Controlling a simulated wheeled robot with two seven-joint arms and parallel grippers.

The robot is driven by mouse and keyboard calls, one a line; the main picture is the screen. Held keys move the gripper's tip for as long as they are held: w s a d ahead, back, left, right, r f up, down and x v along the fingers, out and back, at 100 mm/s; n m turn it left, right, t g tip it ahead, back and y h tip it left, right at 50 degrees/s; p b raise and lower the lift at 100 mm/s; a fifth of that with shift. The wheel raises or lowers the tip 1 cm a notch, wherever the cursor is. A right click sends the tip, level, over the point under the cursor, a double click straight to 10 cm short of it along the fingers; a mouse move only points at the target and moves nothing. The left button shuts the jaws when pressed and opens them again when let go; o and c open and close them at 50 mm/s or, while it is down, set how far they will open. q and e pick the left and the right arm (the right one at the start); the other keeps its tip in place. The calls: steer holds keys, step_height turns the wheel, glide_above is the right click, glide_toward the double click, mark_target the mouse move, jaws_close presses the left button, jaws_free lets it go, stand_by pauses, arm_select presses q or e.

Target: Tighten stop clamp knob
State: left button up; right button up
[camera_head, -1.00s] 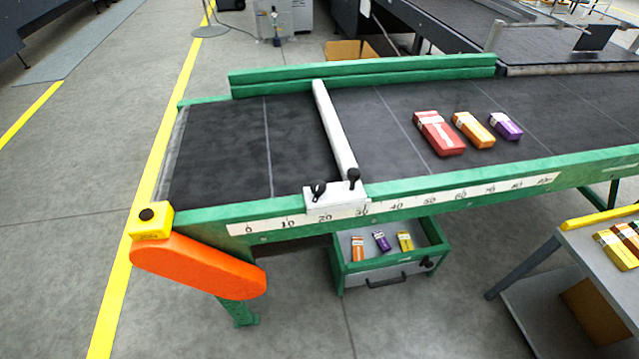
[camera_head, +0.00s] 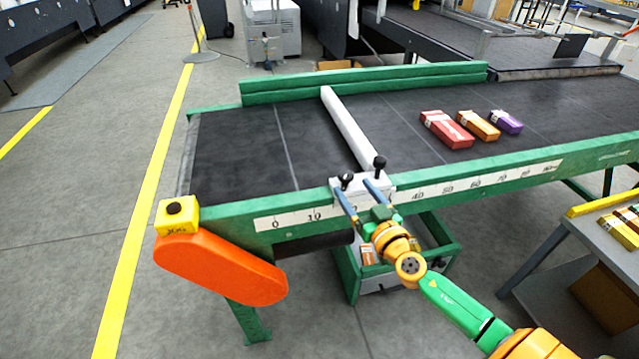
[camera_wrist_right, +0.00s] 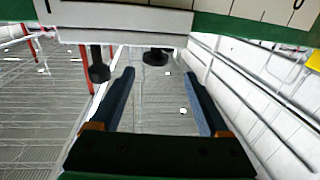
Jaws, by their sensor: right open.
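The white stop bar (camera_head: 345,125) crosses the dark belt and ends in a white clamp block (camera_head: 388,181) at the green front rail. Two black knobs stand on the block: a left knob (camera_head: 346,179) and a right knob (camera_head: 380,161). My right gripper (camera_head: 354,187) is open and empty at the block. In the right wrist view, the left knob (camera_wrist_right: 156,56) lies between the lines of the open fingers (camera_wrist_right: 160,76), beyond their tips. The other knob (camera_wrist_right: 98,68) is outside them. Contact with a knob cannot be told. My left gripper is not in view.
A numbered scale (camera_head: 290,218) runs along the rail. Red (camera_head: 446,129), orange (camera_head: 478,125) and purple (camera_head: 506,122) boxes lie on the belt to the right. A yellow button box (camera_head: 177,216) is at the left corner.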

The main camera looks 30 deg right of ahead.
mark_target(349, 180)
steer(key=w, duration=0.2)
steer(key=w+d, duration=0.1)
steer(key=w, duration=0.2)
steer(key=shift+w+d+f, duration=0.15)
steer(key=shift+w+d, duration=0.05)
steer(key=shift+w, duration=0.5)
jaws_close()
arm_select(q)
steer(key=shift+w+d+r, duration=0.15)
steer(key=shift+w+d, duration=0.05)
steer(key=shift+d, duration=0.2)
